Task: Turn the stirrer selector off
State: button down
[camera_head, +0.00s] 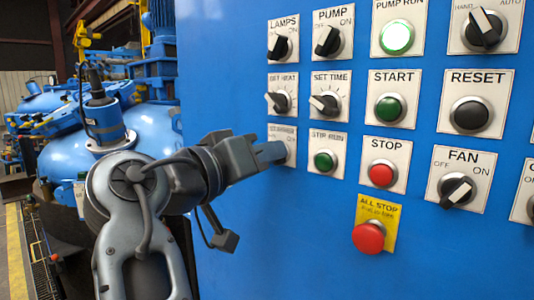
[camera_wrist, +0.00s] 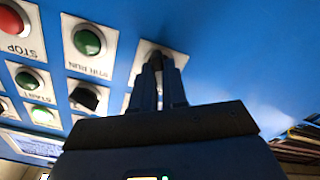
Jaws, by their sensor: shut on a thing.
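The stirrer selector's white label plate (camera_head: 291,133) is on the blue panel, left of the green STIR RUN button (camera_head: 324,161). My gripper (camera_head: 283,152) reaches it from the left and covers most of its knob. In the wrist view my gripper (camera_wrist: 158,66) is shut on the dark stirrer selector knob, with the plate (camera_wrist: 179,58) showing around the fingertips. The knob's pointing direction is hidden by the fingers in both views. The small print on the plate is too blurred to read fully.
Close by are the SET HEAT knob (camera_head: 279,101) above, the SET TIME knob (camera_head: 324,103) and the red STOP button (camera_head: 382,173). The red ALL STOP button (camera_head: 368,237) sticks out at lower right. The blue panel below the selector is bare.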

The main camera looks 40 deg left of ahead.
jog(key=c, duration=1.2)
grip_release()
jog(key=shift+o, duration=0.2)
jog(key=s+b, duration=0.2)
jog(key=s, duration=0.5)
jog(key=shift+s+a, duration=0.35)
jog(key=shift+s, duration=0.05)
